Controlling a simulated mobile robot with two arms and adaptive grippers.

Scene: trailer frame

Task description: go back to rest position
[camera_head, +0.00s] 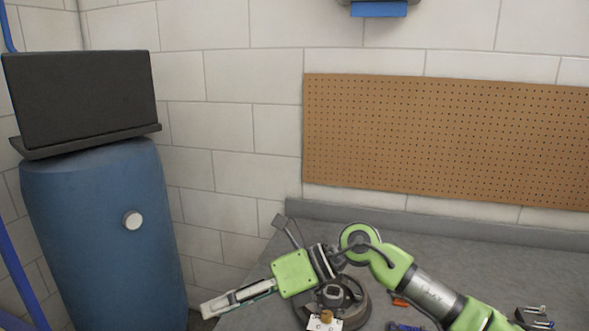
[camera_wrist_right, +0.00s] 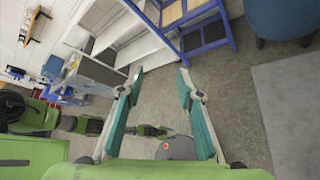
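My right arm comes in from the lower right in the head view. My right gripper (camera_head: 207,307) points to the lower left, past the near left edge of the grey workbench (camera_head: 440,245). In the right wrist view, the two fingers of the right gripper (camera_wrist_right: 159,76) stand well apart with nothing between them, and the floor shows beyond. My left gripper does not show in the head view. Green and black arm links at the left of the wrist view look like mine; I cannot make out a left gripper there.
A dark round device (camera_head: 352,312) with a white tag stands on the bench beneath my right wrist. Small tools and bolts (camera_head: 537,312) lie at right. A pegboard (camera_head: 440,140) hangs behind. A blue barrel (camera_head: 95,230) carries a black panel (camera_head: 80,98). Blue shelving (camera_wrist_right: 205,40) borders open floor.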

